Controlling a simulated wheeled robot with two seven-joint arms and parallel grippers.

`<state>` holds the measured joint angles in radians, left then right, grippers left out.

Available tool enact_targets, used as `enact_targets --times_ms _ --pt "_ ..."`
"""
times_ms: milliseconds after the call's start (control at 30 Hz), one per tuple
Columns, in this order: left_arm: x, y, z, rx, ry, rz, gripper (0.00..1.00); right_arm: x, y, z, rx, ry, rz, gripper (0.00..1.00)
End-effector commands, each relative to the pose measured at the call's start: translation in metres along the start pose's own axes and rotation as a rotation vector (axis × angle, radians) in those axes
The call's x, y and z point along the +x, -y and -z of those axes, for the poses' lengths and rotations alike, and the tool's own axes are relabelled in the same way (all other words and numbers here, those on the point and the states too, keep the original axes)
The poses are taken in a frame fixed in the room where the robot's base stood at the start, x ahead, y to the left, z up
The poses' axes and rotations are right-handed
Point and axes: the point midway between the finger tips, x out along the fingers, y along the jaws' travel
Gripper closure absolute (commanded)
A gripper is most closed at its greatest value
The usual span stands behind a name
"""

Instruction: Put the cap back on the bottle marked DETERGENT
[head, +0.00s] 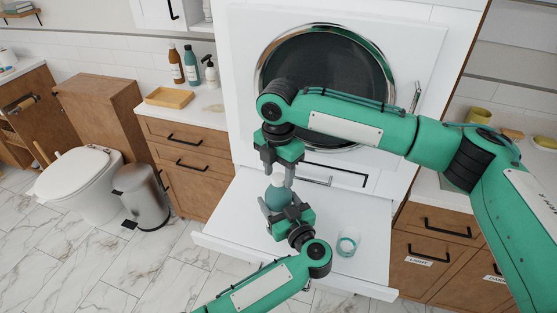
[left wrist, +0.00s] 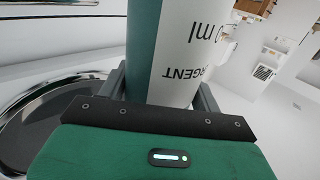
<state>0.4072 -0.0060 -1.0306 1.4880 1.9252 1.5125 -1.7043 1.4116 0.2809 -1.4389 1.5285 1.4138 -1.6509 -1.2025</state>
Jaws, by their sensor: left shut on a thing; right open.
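The teal bottle (head: 278,197) is upright above the white pull-out shelf, with my left gripper (head: 284,208) shut on its body. In the left wrist view the bottle (left wrist: 180,50) has a white label reading "RGENT" and "ml", upside down, between the fingers. A white piece (head: 277,180) shows at the bottle's top; I cannot tell whether it is the cap or the neck, or how it is seated. My right gripper (head: 276,177) points down from above, open, with its fingers either side of this white piece.
A clear cup with a teal band (head: 347,243) stands on the pull-out shelf (head: 330,200), right of the bottle. The washer door (head: 320,80) is behind my right arm. A wooden tray (head: 169,97) and several bottles are on the left counter. The shelf's right side is mostly clear.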

Motion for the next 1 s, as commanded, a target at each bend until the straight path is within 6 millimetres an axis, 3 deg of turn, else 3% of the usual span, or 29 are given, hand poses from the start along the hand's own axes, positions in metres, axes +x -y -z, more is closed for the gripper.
enact_targets --times_ms 367,600,833,1000 --pt "0.0002 0.0001 0.0001 0.000 0.000 0.000 0.99 0.0054 0.0001 0.0000 0.000 0.000 0.000 0.52" --pt "0.0002 0.0001 0.0001 0.000 0.000 0.000 0.99 0.0052 0.0001 0.0001 0.000 0.000 0.000 0.97" --pt "0.0002 0.0001 0.0001 0.000 0.000 0.000 0.99 0.0056 0.0001 0.0005 0.039 -0.002 0.000 0.97" --pt "0.0002 0.0001 0.0001 0.000 0.000 0.000 0.99 0.0062 0.0001 0.0011 0.253 -0.003 0.001 0.97"
